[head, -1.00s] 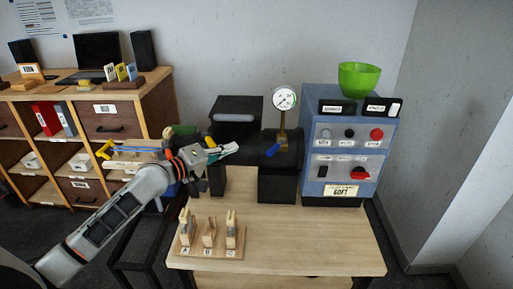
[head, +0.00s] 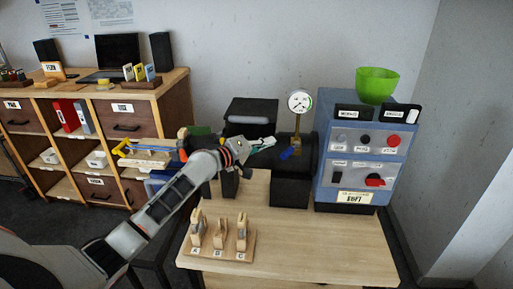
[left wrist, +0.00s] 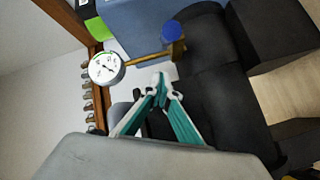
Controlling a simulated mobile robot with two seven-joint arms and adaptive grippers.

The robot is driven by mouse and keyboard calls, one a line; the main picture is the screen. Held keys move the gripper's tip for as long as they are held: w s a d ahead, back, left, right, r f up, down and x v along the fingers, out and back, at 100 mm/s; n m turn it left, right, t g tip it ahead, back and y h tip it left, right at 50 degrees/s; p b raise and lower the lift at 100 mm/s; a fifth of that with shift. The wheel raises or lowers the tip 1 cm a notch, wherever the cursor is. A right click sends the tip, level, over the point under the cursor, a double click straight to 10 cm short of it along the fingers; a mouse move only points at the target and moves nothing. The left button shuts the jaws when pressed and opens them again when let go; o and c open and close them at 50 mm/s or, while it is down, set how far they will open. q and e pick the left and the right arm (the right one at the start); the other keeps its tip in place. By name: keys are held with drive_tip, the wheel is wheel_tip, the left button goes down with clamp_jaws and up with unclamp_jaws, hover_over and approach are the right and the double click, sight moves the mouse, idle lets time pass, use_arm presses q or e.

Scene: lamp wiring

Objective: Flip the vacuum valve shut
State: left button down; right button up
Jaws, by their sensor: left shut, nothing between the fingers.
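The vacuum valve's blue handle (head: 290,153) sits low on the brass pipe below a round white gauge (head: 300,101), in front of a black cylinder. In the head view the handle lies slanted. In the left wrist view the blue handle (left wrist: 170,31) shows end-on beside its brass fitting (left wrist: 174,52), with the gauge (left wrist: 106,68) to its left. My left gripper (head: 271,142) is shut and empty, just left of the handle and apart from it. Its teal fingers (left wrist: 158,82) meet below the valve in the left wrist view. My right gripper is out of view.
A blue control box (head: 362,150) with knobs, carrying a green bowl (head: 377,86), stands right of the valve. A wooden rack (head: 216,246) with slots A, B and C stands at the front left of the table (head: 320,250). The table's front right is clear.

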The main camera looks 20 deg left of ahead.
sight(289, 151)
use_arm(q)
drive_tip(key=d+f, duration=0.1)
drive_tip(key=s+d+f, duration=0.1)
drive_tip(key=d, duration=0.1)
drive_tip(key=shift+d+p, duration=0.15)
drive_tip(key=shift+p, duration=0.25)
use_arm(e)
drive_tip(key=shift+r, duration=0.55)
use_arm(q)
drive_tip(key=shift+r, duration=0.1)
drive_tip(key=shift+d+y, duration=0.15)
drive_tip(key=shift+y, duration=0.15)
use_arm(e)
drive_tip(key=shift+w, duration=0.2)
